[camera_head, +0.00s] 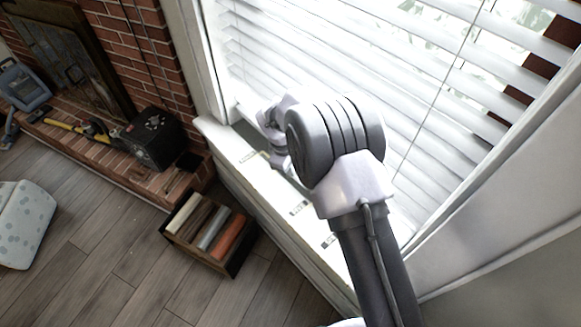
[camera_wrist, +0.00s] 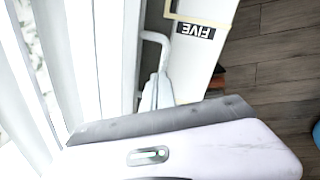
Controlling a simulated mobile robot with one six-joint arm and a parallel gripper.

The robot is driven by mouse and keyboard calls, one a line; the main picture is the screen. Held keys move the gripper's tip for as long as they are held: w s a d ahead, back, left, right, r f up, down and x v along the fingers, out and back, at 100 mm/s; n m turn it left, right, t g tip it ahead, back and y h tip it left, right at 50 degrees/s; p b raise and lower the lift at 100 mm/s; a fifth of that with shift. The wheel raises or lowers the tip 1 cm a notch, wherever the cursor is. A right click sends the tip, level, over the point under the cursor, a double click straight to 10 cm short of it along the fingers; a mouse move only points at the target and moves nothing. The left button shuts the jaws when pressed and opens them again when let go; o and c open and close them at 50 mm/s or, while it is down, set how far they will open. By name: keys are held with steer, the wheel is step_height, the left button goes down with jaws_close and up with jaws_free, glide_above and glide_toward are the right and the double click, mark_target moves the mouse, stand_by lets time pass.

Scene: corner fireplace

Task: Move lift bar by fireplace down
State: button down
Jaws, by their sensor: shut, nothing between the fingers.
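In the wrist view a thin white bent rod (camera_wrist: 163,50) stands beside the window, next to a pale sill (camera_wrist: 208,65) with a black label reading FIVE upside down. I cannot tell for sure whether this rod is the lift bar. My gripper (camera_wrist: 160,135) fills the lower part of the wrist view as a grey and white body, shut and empty. It is close below the rod in the picture; I cannot tell whether they touch. In the head view my arm hides part of the window, and its far end is over the sill's fireplace end.
White blinds (camera_head: 310,55) cover the window above the sill (camera_head: 265,195). A brick fireplace (camera_head: 150,50) stands at left, with a black box (camera_head: 155,138) on its hearth. A crate (camera_head: 207,260) stands on the floor by the sill. A spotted white object (camera_head: 25,225) is far left.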

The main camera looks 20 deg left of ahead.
steer(key=shift+f, duration=0.1)
step_height(320, 180, down, 5)
steer(key=shift+f+b, duration=0.1)
steer(key=shift+b, duration=0.9)
steer(key=shift+s+d, duration=0.15)
steer(key=shift+s, duration=0.05)
